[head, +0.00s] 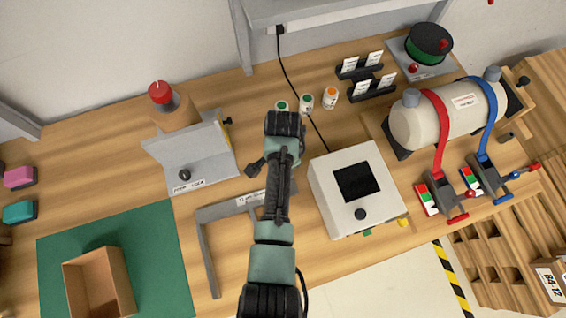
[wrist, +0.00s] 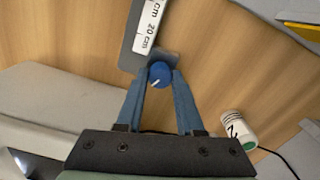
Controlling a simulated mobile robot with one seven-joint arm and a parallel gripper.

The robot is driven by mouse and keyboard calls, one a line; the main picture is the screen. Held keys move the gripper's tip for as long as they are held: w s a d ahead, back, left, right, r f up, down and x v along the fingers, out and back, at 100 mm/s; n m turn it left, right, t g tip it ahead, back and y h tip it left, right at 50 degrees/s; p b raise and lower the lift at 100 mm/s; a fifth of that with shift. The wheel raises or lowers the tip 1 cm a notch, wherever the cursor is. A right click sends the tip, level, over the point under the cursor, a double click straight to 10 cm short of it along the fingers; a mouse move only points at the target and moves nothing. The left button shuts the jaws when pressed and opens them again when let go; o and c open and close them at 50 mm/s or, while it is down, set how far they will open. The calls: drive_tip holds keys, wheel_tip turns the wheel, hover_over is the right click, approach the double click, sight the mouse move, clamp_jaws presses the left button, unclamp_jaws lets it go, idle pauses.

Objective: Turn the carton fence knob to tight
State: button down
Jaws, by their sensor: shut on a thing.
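The carton fence is a grey L-shaped bar (head: 206,250) lying on the wooden bench left of my arm in the head view. In the wrist view its grey end (wrist: 133,52) carries a white scale strip marked in cm. A round blue knob (wrist: 160,70) with a white pointer line sits at that end, the line slanting to the picture's lower left. My gripper (wrist: 160,80) is shut on the blue knob, one blue finger on each side. In the head view my arm covers the knob and the fingers. I see no tight mark.
A white box (head: 325,180) with a dark screen stands close right of my arm. Small bottles (head: 306,102) stand behind it. A grey stand (head: 215,150) is at the left, and an open carton (head: 100,285) lies on a green mat (head: 165,240).

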drive_tip(key=m+p, duration=0.1)
drive_tip(key=m, duration=0.3)
drive_tip(key=shift+r+m, duration=0.1)
drive_tip(key=shift+m, duration=0.2)
drive_tip(key=shift+m+p, duration=0.45)
drive_tip(key=shift+m, duration=1.45)
drive_tip(key=c, duration=0.5)
unclamp_jaws()
drive_tip(key=shift+c, duration=0.2)
wheel_tip(320, 180, up, 13)
drive_tip(key=b, duration=0.1)
